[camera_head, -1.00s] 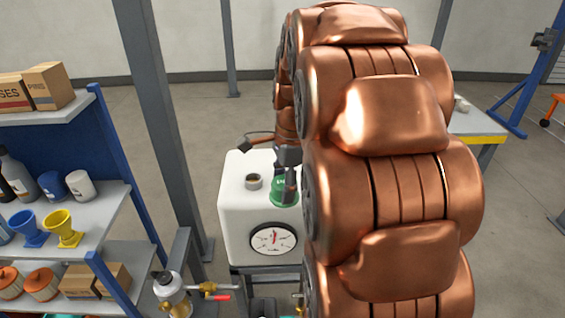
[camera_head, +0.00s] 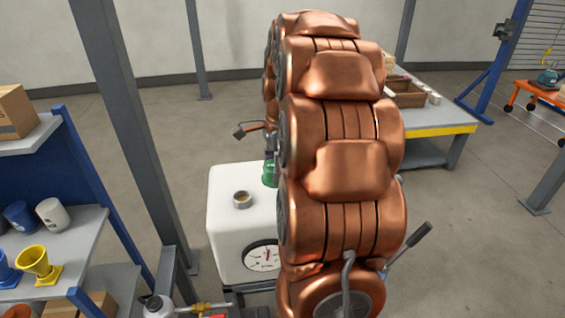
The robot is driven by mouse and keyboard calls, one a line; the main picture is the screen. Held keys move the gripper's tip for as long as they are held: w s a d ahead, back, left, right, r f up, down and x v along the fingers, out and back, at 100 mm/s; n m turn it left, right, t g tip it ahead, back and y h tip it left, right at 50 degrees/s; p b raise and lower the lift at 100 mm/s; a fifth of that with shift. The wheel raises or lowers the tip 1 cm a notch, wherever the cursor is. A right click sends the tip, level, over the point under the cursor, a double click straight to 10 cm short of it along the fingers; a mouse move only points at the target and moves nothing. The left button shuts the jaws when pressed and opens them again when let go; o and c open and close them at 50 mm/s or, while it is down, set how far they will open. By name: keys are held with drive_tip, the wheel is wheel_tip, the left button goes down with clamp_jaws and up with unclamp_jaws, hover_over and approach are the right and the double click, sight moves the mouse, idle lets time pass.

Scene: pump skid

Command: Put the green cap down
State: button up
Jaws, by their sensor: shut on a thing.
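The green cap (camera_head: 269,174) shows over the back right part of the white tank's top, partly hidden by my copper arm. My gripper (camera_head: 271,158) is shut on the cap from above; its fingers are mostly hidden behind the arm. I cannot tell how high the cap is above the tank. The white tank (camera_head: 226,238) has an open filler neck (camera_head: 242,200) on its top, left of and nearer than the cap. A round gauge (camera_head: 262,257) is on its front.
A workbench (camera_head: 440,117) with a yellow edge and a brown tray (camera_head: 405,95) stands behind right. Left is a blue shelf with a yellow funnel (camera_head: 37,263). A grey post (camera_head: 127,120) stands left of the tank. Floor at right is mostly clear.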

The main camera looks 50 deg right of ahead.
drive_tip(key=d, duration=0.2)
drive_tip(key=w+d+p, duration=0.1)
drive_tip(key=d, duration=0.1)
drive_tip(key=w+d+p, duration=0.1)
drive_tip(key=d, duration=0.1)
drive_tip(key=shift+w+f, duration=0.15)
drive_tip(key=shift+f, duration=0.15)
drive_tip(key=shift+f+p, duration=0.8)
drive_tip(key=shift+f, duration=0.95)
drive_tip(key=shift+f, duration=0.15)
drive_tip(key=o, duration=1.3)
drive_tip(key=shift+s+d+r+b, duration=0.15)
drive_tip(key=shift+r+b, duration=0.55)
drive_tip(key=shift+r, duration=1.35)
drive_tip(key=shift+s+d+r+b, duration=0.1)
drive_tip(key=shift+d+r+b, duration=0.4)
drive_tip(key=shift+r, duration=1.5)
drive_tip(key=shift+s+r+b, duration=0.1)
drive_tip(key=shift+r+b, duration=0.75)
drive_tip(key=shift+r, duration=1.2)
drive_tip(key=shift+a, duration=0.1)
